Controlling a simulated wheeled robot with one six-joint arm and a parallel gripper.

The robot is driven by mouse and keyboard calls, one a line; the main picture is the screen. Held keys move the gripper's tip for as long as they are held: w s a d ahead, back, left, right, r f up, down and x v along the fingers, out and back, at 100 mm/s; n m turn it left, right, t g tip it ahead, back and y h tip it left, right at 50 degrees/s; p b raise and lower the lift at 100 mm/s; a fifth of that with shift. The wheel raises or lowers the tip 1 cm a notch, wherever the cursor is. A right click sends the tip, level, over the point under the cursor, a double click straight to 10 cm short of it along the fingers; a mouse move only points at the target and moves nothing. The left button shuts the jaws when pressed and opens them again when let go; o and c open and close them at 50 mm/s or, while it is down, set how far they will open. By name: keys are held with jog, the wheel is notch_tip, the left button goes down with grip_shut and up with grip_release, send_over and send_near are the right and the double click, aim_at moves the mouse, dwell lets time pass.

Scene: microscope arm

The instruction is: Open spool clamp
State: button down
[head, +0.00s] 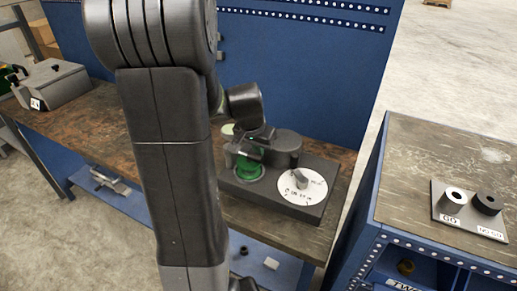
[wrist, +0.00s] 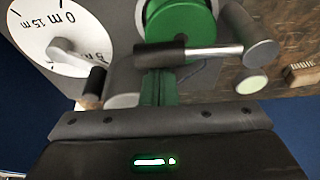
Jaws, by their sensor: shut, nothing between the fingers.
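The green spool (wrist: 180,25) sits on a dark grey device and also shows in the head view (head: 247,170), partly behind my arm. A clamp bar crosses just in front of the spool in the wrist view: a dark grip (wrist: 160,53), a silver rod (wrist: 214,50) and a dark cylindrical end (wrist: 247,35). My gripper (wrist: 158,76) is shut and empty, with its fingertips at the dark grip. I cannot tell whether they touch it. It hangs over the spool in the head view (head: 248,154).
The device has a white dial (wrist: 62,32) with a knob beside the spool; the dial also shows in the head view (head: 302,187). A blue panel stands behind the bench (head: 95,118). On the right bench are a light ring (head: 454,197) and a black ring (head: 487,203).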

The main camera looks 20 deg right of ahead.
aim_at(252, 168)
jog(key=m+b, duration=0.1)
jog(key=s+a+b, duration=0.1)
jog(key=shift+a+f+m+g+b, duration=0.1)
jog(key=shift+f+m+g+b, duration=0.2)
jog(key=shift+m+b, duration=0.1)
jog(key=a+m+b, duration=0.1)
jog(key=s+m+b, duration=0.1)
jog(key=shift+s+a+m+g+h+b, duration=0.2)
jog(key=shift+a+m+g+h+b, duration=0.1)
jog(key=shift+a, duration=0.1)
jog(key=shift+s+a+r+m+g+b, duration=0.1)
jog(key=shift+s+a+m+g+b, duration=0.2)
jog(key=shift+a+m+b, duration=0.55)
jog(key=a+m, duration=0.1)
jog(key=a+m+g, duration=0.1)
jog(key=m, duration=0.1)
jog(key=shift+s+r+b, duration=0.1)
jog(key=shift+s+b, duration=0.15)
jog(key=shift+b, duration=0.15)
jog(key=w+a+m+g, duration=0.1)
jog(key=w+a+m, duration=0.1)
jog(key=a+m, duration=0.4)
jog(key=shift+a+r+g, duration=0.15)
jog(key=shift+a+g, duration=0.25)
jog(key=shift+a, duration=0.1)
jog(key=shift+w, duration=0.15)
